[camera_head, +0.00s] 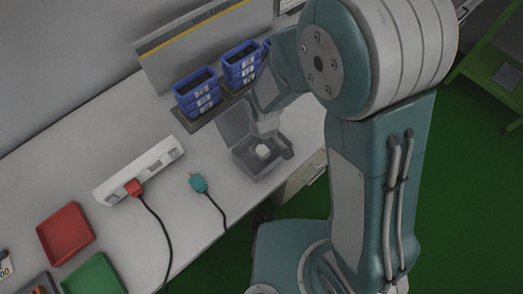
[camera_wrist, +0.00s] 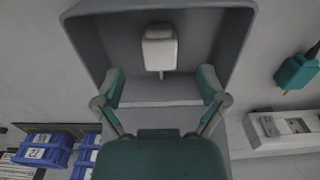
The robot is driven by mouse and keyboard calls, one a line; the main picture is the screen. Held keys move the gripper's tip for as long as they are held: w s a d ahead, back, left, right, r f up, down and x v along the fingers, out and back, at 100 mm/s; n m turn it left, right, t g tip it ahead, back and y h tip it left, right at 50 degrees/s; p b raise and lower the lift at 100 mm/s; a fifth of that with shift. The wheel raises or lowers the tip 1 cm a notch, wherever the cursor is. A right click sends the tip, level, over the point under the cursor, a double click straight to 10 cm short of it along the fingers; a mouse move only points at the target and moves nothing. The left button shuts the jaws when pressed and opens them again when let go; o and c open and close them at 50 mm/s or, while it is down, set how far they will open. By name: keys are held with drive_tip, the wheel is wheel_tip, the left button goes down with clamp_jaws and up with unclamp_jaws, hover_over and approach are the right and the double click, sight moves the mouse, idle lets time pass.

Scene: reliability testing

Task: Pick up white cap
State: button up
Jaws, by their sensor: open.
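The white cap (camera_head: 263,151) lies inside a small open grey box (camera_head: 249,168) on the white table. In the wrist view the white cap (camera_wrist: 160,52) is near the top centre, by the inner floor of the grey box (camera_wrist: 232,45). My gripper (camera_wrist: 162,88) is open, its two teal fingers spread apart. The cap shows ahead of and between the fingertips, and nothing is held. In the head view my gripper (camera_head: 266,128) is just above the box, its fingers too small to make out.
Blue bins (camera_head: 198,92) stand behind the box. A white power strip (camera_head: 139,171) with a red plug (camera_head: 133,187) and a loose teal plug (camera_head: 198,183) lie to the left. A red tray (camera_head: 65,234) and a green tray (camera_head: 95,275) are at lower left.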

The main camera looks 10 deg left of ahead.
sight(263, 151)
wheel_tip(263, 151, down, 4)
drive_tip(key=shift+d+r, duration=0.1)
drive_tip(key=shift+r, duration=0.05)
drive_tip(key=shift+f, duration=0.35)
drive_tip(key=shift+a, duration=0.2)
drive_tip(key=shift+c, duration=0.3)
drive_tip(key=shift+d, duration=0.1)
drive_tip(key=c, duration=0.9)
drive_tip(key=shift+o, duration=0.2)
